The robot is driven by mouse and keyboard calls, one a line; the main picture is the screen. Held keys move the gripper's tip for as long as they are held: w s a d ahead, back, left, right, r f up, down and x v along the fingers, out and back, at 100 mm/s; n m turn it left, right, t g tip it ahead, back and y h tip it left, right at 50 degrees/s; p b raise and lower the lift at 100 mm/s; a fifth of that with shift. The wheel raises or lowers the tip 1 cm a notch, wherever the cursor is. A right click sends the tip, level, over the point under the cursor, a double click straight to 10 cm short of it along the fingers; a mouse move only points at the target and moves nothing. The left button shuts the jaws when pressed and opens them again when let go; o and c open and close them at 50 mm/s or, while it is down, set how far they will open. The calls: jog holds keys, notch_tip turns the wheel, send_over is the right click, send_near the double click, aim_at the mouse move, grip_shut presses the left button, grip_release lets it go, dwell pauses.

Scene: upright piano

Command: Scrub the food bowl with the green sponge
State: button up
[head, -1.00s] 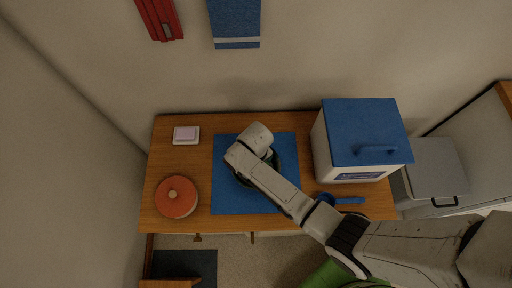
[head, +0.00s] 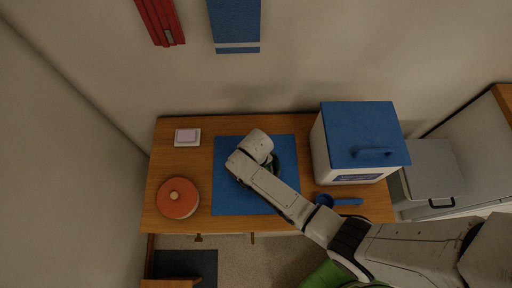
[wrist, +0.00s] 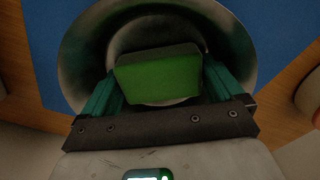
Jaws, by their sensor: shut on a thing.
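In the wrist view, my gripper (wrist: 160,85) is shut on the green sponge (wrist: 158,76), with one finger on each side of it. The sponge is in front of the round metal food bowl (wrist: 83,50), over its middle. Whether the sponge touches the bowl's inside I cannot tell. The bowl stands on a blue mat (wrist: 290,25). In the head view, my arm covers most of the bowl, and only a dark edge (head: 275,163) of it shows on the blue mat (head: 229,199). The sponge and fingers are hidden there.
A white bin with a blue lid (head: 362,130) stands right of the mat. A blue scoop (head: 345,201) lies in front of it. A round orange lidded container (head: 177,204) and a small white dish with a pink block (head: 187,136) are at the left of the wooden table (head: 165,165).

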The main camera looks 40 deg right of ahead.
jog(key=shift+w+d, duration=0.4)
jog(key=shift+w, duration=0.05)
jog(key=shift+s+a+p, duration=0.25)
jog(key=shift+s+p, duration=0.05)
jog(key=shift+s, duration=0.05)
jog(key=shift+s+a, duration=0.15)
jog(key=shift+w+d+f, duration=0.15)
jog(key=shift+w+d, duration=0.25)
jog(key=shift+w, duration=0.1)
notch_tip(320, 180, up, 3)
jog(key=p, duration=0.3)
jog(key=shift+r, duration=1.5)
jog(key=shift+r, duration=0.1)
